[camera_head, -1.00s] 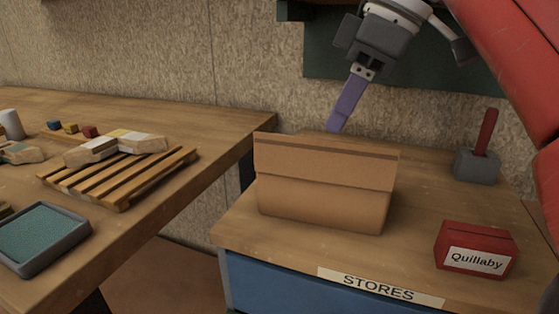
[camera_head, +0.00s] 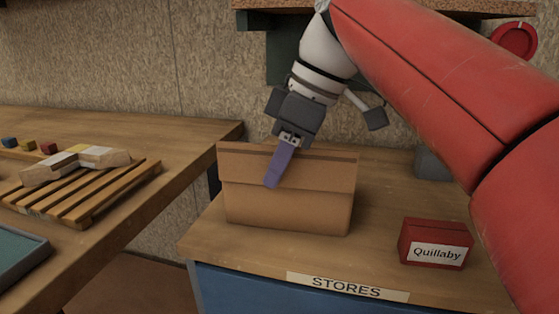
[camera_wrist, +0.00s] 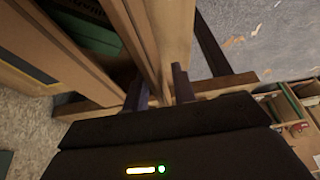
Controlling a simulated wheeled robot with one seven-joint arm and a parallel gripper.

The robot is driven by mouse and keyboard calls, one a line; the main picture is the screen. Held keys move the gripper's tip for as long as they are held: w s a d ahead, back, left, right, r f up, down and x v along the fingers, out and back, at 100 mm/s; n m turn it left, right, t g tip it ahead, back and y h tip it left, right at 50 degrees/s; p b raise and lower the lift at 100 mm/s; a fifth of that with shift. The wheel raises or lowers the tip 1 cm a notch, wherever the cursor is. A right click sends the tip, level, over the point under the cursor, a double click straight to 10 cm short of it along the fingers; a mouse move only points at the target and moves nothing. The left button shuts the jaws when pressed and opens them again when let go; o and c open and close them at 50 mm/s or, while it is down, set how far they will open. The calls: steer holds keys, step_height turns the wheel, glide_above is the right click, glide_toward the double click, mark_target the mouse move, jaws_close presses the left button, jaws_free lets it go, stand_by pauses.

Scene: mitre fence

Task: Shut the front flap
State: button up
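The cardboard box (camera_head: 290,211) stands upright on the stores bench. A band along the upper part of its front, seemingly the front flap (camera_head: 325,174), shows a fold line below it. My gripper (camera_head: 273,182) points down at the box's front, its purple finger overlapping the band left of centre. In the wrist view the two dark fingers of my gripper (camera_wrist: 161,92) stand apart, with a cardboard edge (camera_wrist: 150,40) running down between them. I cannot tell whether they touch it. The box's inside, with something green (camera_wrist: 80,28), shows at left; the head view hides it.
A red box marked Quillaby (camera_head: 435,243) stands right of the cardboard box. A grey block (camera_head: 432,164) is partly hidden behind my arm. The left bench holds a slatted wooden rack (camera_head: 85,195) and a teal tray (camera_head: 15,258). A shelf (camera_head: 420,6) hangs above.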

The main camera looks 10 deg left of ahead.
jaws_close()
steer(key=g, duration=0.1)
steer(key=w+g, duration=0.1)
steer(key=g, duration=0.2)
steer(key=shift+w+f+m, duration=0.2)
steer(key=shift+w+m, duration=0.05)
steer(key=shift+m, duration=0.15)
stand_by(0.4)
